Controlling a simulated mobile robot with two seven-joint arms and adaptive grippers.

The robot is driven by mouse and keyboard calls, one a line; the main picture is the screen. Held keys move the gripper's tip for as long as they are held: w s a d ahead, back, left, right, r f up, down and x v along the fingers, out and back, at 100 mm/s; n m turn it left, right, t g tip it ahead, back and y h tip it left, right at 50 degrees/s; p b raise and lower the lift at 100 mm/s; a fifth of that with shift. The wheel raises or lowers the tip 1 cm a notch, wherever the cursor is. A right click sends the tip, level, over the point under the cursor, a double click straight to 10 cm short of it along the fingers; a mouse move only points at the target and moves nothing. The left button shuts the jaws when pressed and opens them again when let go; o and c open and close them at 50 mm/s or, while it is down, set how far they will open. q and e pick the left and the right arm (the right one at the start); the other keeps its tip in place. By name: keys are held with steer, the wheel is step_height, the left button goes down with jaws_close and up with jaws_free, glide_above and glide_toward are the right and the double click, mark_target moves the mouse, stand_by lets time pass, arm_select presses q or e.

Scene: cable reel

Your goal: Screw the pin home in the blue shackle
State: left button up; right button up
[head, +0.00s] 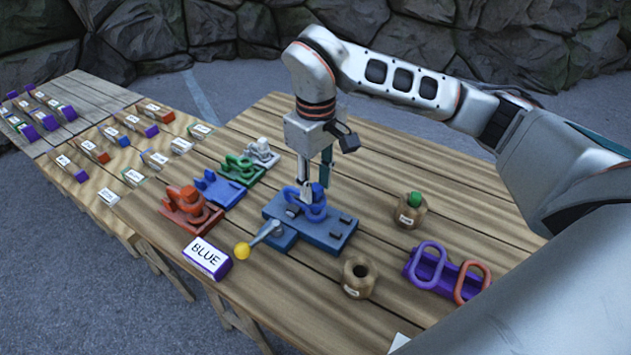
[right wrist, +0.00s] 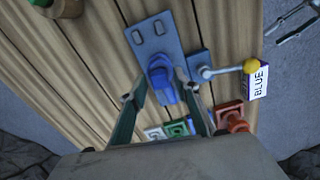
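The blue shackle (head: 317,212) stands in a blue fixture (head: 335,234) on the wooden table. In the right wrist view a blue upright part, the shackle or its pin (right wrist: 162,82), lies between my fingertips. My right gripper (head: 314,187) points down over the shackle. In the right wrist view its fingers (right wrist: 157,88) are apart on either side of the blue part, with a gap visible at the left. How far the pin is threaded is hidden. My left gripper (right wrist: 294,22) seems to show at the top right of the right wrist view, fingers apart, away from the fixture.
A yellow-knobbed lever (head: 257,241) and a BLUE label block (head: 207,257) are at the fixture's left. Red (head: 190,208), blue (head: 218,189) and green (head: 240,170) holders stand behind. Wooden pots (head: 357,278) and a purple tray (head: 424,286) with two links stand right.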

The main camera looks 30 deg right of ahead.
steer(key=shift+r+p, duration=1.35)
steer(key=shift+r, duration=0.9)
